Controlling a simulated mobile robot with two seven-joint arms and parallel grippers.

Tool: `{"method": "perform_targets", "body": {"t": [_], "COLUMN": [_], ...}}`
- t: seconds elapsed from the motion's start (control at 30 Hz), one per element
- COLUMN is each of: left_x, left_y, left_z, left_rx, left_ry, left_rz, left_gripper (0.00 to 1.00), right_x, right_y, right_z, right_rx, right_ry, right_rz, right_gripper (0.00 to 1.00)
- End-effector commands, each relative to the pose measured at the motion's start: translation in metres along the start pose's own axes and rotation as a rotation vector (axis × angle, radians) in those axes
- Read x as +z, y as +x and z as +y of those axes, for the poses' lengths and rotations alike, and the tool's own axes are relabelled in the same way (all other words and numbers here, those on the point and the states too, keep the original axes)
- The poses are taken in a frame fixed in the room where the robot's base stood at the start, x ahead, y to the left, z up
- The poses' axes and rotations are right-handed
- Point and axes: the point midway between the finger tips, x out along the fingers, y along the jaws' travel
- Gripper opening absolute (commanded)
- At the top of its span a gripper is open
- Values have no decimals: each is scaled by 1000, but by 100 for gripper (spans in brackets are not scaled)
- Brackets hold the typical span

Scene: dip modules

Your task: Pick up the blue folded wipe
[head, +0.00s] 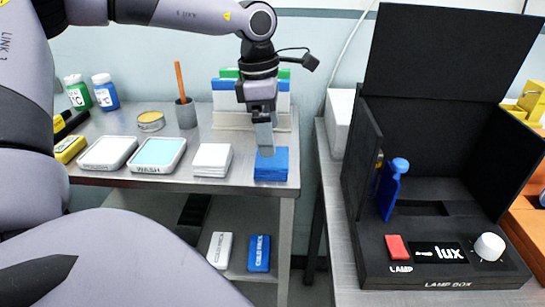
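The blue folded wipe (271,168) is a square stack near the front right corner of the metal bench on the left. My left gripper (267,152) points straight down over it, its fingertips at the back part of the wipe's top. I see the fingers edge-on, one overlapping the other, so their opening is hidden. I cannot tell whether the tips touch the wipe or stop just above it. The wipe still lies flat on the bench. My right gripper is out of view.
A white folded stack (212,160) lies left of the wipe, beside two shallow trays (157,155). A rack with green and blue boxes (222,85) stands behind the gripper. A black lamp box (440,268) stands on the right table, across a gap.

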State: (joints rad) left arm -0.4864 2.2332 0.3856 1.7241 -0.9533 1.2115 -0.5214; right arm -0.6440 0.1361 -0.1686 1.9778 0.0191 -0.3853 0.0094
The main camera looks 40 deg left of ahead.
Motion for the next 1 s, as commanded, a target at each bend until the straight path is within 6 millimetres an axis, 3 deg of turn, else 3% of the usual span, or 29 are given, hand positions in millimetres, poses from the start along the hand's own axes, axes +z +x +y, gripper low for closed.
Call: {"method": "perform_targets", "body": {"t": [0.4,0.7,0.73,0.83,1.0], "left_x": [-2,-2,-2,-2,-2], "left_y": [53,58,58,58,58], "left_z": [1,2,2,2,2], "left_rx": [-2,0,0,0,0], "left_ry": [-1,-1,-1,-2,-2], "left_rz": [1,-2,-2,-2,-2], "left_gripper": [100,100,97,64,64], "right_x": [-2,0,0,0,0], "right_y": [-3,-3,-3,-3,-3], "right_z": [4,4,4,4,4], "right_rx": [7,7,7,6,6], "right_ry": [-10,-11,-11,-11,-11], "right_rz": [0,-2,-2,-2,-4], "right_gripper": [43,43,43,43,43]}}
